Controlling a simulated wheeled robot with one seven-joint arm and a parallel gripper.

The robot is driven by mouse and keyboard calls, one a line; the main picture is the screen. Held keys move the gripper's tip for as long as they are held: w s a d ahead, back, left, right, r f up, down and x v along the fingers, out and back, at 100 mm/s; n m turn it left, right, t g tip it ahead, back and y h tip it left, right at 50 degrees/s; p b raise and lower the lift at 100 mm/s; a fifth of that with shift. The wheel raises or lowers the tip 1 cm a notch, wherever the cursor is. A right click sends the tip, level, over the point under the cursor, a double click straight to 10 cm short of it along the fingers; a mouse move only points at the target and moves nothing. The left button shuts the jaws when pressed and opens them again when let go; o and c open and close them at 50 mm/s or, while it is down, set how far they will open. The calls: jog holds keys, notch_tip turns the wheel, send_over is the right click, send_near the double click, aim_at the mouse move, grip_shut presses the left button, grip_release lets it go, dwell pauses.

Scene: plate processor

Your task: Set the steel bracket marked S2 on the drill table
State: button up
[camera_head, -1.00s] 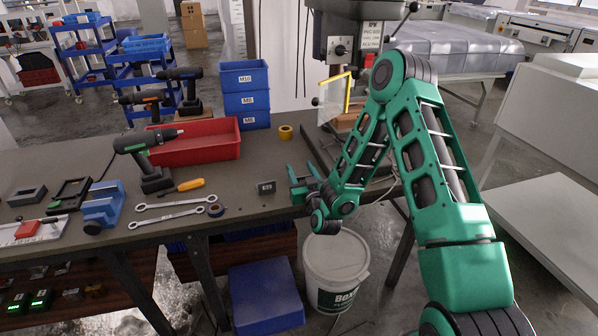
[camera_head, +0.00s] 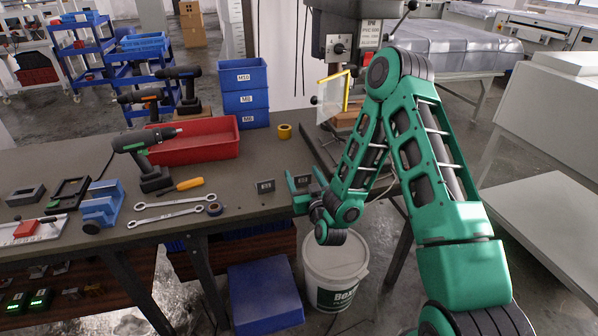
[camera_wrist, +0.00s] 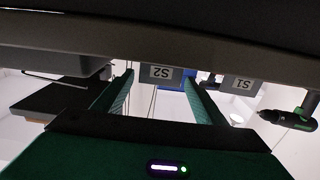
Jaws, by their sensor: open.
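The bracket marked S2 (camera_wrist: 161,74) is a small grey plate with a label. In the wrist view, which is upside down, it shows between the two open fingers of my gripper (camera_wrist: 160,88), apart from both. In the head view S2 (camera_head: 303,180) stands near the bench's front edge, partly framed by my gripper (camera_head: 302,174). A similar bracket marked S1 (camera_wrist: 243,85) stands beside it, to the left in the head view (camera_head: 265,186). The drill press (camera_head: 345,35) stands at the back right; its table is largely hidden behind my arm and a clear guard.
Yellow tape (camera_head: 285,131), a red tray (camera_head: 205,150), blue bins (camera_head: 246,100), a cordless drill (camera_head: 145,150) and two wrenches (camera_head: 170,215) lie on the bench (camera_head: 240,180). A white bucket (camera_head: 335,265) stands on the floor below my gripper.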

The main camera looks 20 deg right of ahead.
jog(key=s, duration=0.7)
jog(key=shift+s, duration=0.35)
jog(key=shift+w+d+r+n+g+y, duration=0.2)
jog(key=shift+w+d+n+g+y, duration=0.15)
jog(key=shift+w, duration=0.2)
jog(key=d+g, duration=0.1)
jog(key=d, duration=0.1)
jog(key=w+d+n+g, duration=0.1)
jog(key=shift+r+g, duration=0.35)
jog(key=s+d+r+m+g+h, duration=0.1)
jog(key=s+d+r+g, duration=0.25)
jog(key=s+d, duration=0.2)
jog(key=s+d+r+m+g+h, duration=0.1)
jog(key=s+d+r+g+h, duration=0.1)
jog(key=s+d+g, duration=0.4)
jog(key=s+d+r+m+g+y, duration=0.1)
jog(key=s+r, duration=0.4)
jog(key=s, duration=0.9)
jog(key=s+d+r+m+g+y, duration=0.1)
jog(key=s+r+m+g, duration=0.3)
jog(key=s, duration=1.1)
jog(key=shift+r+m, duration=0.35)
jog(key=shift+m, duration=0.2)
